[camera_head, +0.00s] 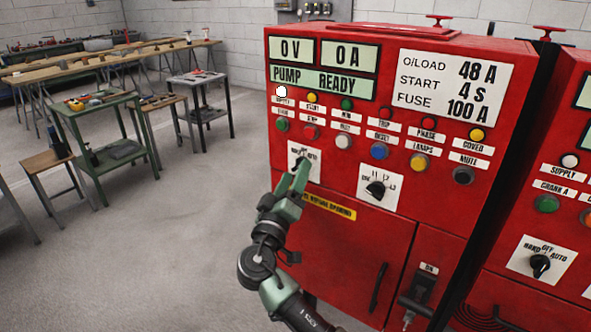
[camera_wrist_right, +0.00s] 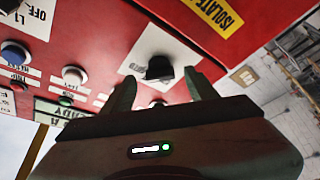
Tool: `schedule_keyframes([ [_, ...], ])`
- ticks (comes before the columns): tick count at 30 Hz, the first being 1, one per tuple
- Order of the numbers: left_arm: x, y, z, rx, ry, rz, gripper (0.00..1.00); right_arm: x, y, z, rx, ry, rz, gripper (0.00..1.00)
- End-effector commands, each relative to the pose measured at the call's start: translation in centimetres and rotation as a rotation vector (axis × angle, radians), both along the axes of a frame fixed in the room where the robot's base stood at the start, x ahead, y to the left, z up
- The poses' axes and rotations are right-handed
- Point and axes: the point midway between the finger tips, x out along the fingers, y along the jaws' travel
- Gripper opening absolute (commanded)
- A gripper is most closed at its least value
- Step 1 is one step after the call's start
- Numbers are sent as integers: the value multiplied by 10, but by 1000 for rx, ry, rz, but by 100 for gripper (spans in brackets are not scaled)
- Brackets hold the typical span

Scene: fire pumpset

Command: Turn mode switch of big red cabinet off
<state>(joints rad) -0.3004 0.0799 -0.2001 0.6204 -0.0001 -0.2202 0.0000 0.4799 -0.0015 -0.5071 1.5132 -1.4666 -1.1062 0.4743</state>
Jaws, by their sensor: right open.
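The big red cabinet (camera_head: 340,240) fills the middle of the head view. Its mode switch (camera_head: 303,162) is a dark knob on a white label plate, mostly covered by my right gripper (camera_head: 297,180). In the right wrist view, the picture is turned over and the black knob (camera_wrist_right: 160,68) lies just ahead of and between the fingertips of my right gripper (camera_wrist_right: 158,82). The fingers are open, with a gap on each side of the knob. The knob's pointing direction is hard to tell. My left gripper is not in view.
Another rotary switch (camera_head: 376,189) sits to the right on the same panel, below rows of buttons and lamps. A second red cabinet (camera_head: 510,290) stands at the right. Work tables (camera_head: 110,160) stand at the left, with open floor (camera_head: 150,260) before them.

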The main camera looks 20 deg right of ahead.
Motion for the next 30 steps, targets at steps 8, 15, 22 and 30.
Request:
schedule_keyframes([
  [8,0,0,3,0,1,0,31,10,-6,2,0,2,1,58],
  [15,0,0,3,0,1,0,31,9,-6,2,0,2,1,30],
  [22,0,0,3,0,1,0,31,9,-6,2,0,4,2,0],
  [30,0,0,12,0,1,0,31,8,-7,4,-40,56,1,0],
])
